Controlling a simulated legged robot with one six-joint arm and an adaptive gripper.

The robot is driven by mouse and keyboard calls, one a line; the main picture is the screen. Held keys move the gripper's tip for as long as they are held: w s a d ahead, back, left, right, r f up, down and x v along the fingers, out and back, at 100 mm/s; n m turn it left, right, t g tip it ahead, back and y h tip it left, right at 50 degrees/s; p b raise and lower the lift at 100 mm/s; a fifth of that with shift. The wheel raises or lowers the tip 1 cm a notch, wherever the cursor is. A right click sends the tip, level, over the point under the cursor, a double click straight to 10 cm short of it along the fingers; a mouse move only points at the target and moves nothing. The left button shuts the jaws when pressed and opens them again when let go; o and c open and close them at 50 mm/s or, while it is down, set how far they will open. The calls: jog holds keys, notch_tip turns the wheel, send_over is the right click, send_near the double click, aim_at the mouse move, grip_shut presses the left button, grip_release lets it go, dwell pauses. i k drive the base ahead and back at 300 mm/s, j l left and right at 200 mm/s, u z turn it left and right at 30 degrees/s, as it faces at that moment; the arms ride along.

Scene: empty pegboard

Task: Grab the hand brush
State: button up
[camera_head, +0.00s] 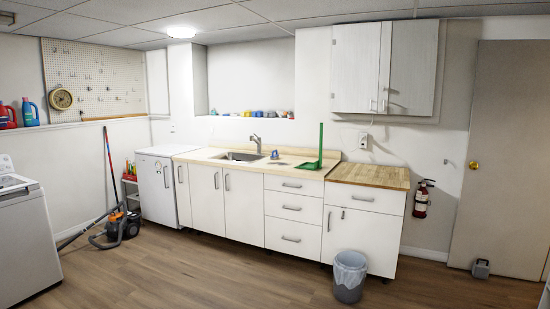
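A green long-handled tool (321,145) is on the pale countertop (225,163), right of the sink. Its handle stands upright and a flat green part lies at its foot. It looks like a hand brush or a dustpan; I cannot tell which at this size. A small blue item (274,155) sits on the counter to its left, too small to identify. My gripper is not in view.
White cabinets (245,205) front the counter, with a butcher-block top (370,176) at right. A bin (349,275) stands on the floor before them. A vacuum cleaner (122,225) and white washer (25,240) are at left. The middle floor is clear.

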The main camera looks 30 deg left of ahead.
aim_at(273, 157)
jog(key=i+j+u, duration=0.8)
jog(key=i+j, duration=0.15)
jog(key=i+j+u, duration=0.25)
jog(key=i+u, duration=0.15)
jog(key=i, duration=0.15)
jog(key=i+j+u, duration=0.1)
jog(key=i+u, duration=0.25)
jog(key=i, duration=1.2)
jog(key=i+j, duration=0.1)
jog(key=i, duration=0.9)
jog(key=i+z, duration=0.25)
jog(key=i, duration=0.65)
jog(key=i+j+z, duration=0.1)
jog(key=i+z, duration=0.15)
jog(key=i, duration=0.65)
jog(key=i+z, duration=0.3)
jog(key=i, duration=0.2)
jog(key=i+z, duration=0.3)
jog(key=i, duration=0.2)
jog(key=i+j+z, duration=0.2)
jog(key=i+z, duration=0.15)
jog(key=i, duration=0.1)
